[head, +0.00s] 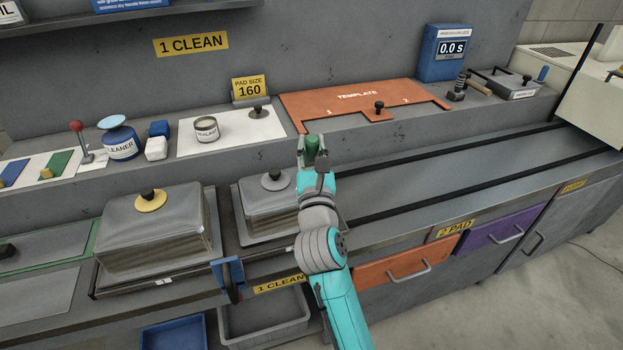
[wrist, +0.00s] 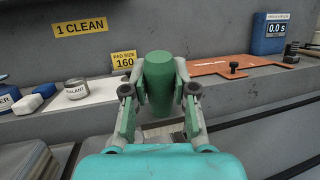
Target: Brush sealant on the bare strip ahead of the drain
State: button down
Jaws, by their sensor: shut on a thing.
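My gripper (head: 311,160) is shut on a green cylindrical thing (wrist: 158,70), held upright above the bench. The wrist view shows my two fingers (wrist: 159,94) on either side of it. I cannot tell whether it is the brush; no bristles show. An open tin labelled as sealant (head: 206,130) stands on a white sheet on the back ledge, left of my gripper. It also shows in the wrist view (wrist: 77,89). I cannot make out a drain or a bare strip in either view.
An orange template (head: 350,97) with a black knob lies on the ledge, right of my gripper. Lidded metal boxes (head: 158,231) stand on the left. A blue timer (head: 446,52) reads 0.0 s. The bench with two dark rails (head: 460,185) is clear on the right.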

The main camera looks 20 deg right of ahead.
jog(key=r, duration=0.2)
jog(key=shift+w+d+r+t, duration=0.3)
jog(key=shift+w+r, duration=0.05)
jog(key=shift+f, duration=2.4)
